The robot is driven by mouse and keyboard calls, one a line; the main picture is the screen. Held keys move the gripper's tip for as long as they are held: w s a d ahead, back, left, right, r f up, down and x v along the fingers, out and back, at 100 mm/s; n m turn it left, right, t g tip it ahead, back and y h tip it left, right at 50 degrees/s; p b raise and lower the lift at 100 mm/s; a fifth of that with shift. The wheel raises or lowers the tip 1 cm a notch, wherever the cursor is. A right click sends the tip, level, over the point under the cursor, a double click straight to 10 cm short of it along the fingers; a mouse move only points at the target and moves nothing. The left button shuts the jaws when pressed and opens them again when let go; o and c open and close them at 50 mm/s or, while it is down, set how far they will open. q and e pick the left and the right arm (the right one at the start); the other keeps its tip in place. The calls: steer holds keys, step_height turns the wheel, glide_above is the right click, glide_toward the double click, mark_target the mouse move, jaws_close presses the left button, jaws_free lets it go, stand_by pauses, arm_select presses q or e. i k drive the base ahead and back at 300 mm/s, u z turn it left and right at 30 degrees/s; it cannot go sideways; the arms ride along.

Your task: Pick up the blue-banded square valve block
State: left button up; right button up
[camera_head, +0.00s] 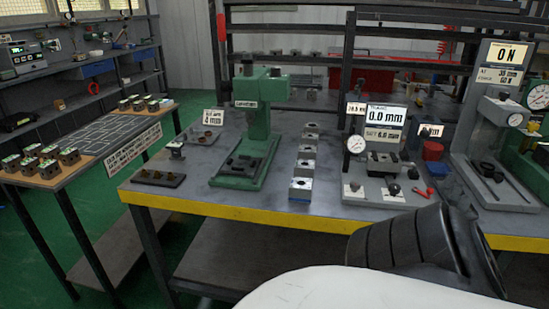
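Several square metal valve blocks stand in a row on the grey workbench. The nearest block (302,188) is silver with a dark hole in its top and seems to have a bluish band, though the band is too small to be sure of. Another block (305,168) stands just behind it, and more (309,148) follow toward the back. Neither of my grippers is in view. A black and white part of my own body fills the lower right and hides part of the bench's front edge.
A green press (253,130) stands left of the row, and a gauge station (385,115) stands right of it. A dark tray (158,179) lies at the bench's left. A side table (100,138) with several small blocks stands farther left. The bench has a yellow front edge (235,210).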

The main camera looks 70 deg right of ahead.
mark_target(297, 193)
steer(key=i, duration=1.05)
steer(key=z, duration=2.35)
